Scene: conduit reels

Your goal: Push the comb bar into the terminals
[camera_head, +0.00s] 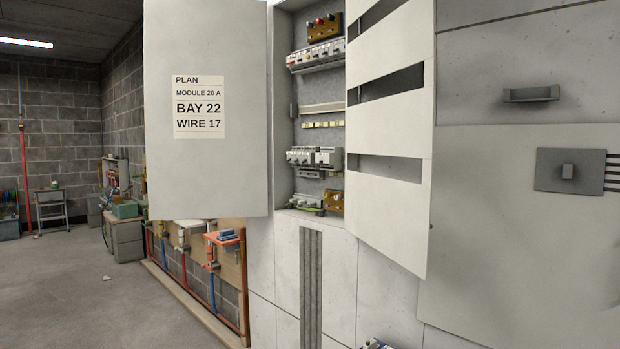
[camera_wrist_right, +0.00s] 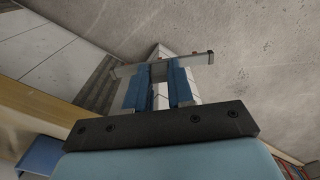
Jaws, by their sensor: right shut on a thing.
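My right gripper (camera_wrist_right: 158,75) has blue fingers and is shut on a pale, narrow bar, the comb bar (camera_wrist_right: 197,60), in the right wrist view. The bar lies crosswise and sticks out past both fingers, with small darker spots at its ends. The open cabinet in the head view holds an upper row of modules (camera_head: 317,57) and a lower row of modules (camera_head: 314,156). Their terminals are too small to make out. The bar is apart from both rows. My left gripper is not in view.
The cabinet's left door (camera_head: 208,170) stands open with a plan label (camera_head: 198,107). A slotted cover panel (camera_head: 392,120) stands open on the right and hides part of the interior. Pipes and a small orange shelf (camera_head: 226,240) are at lower left. The floor (camera_head: 70,280) there is mostly clear.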

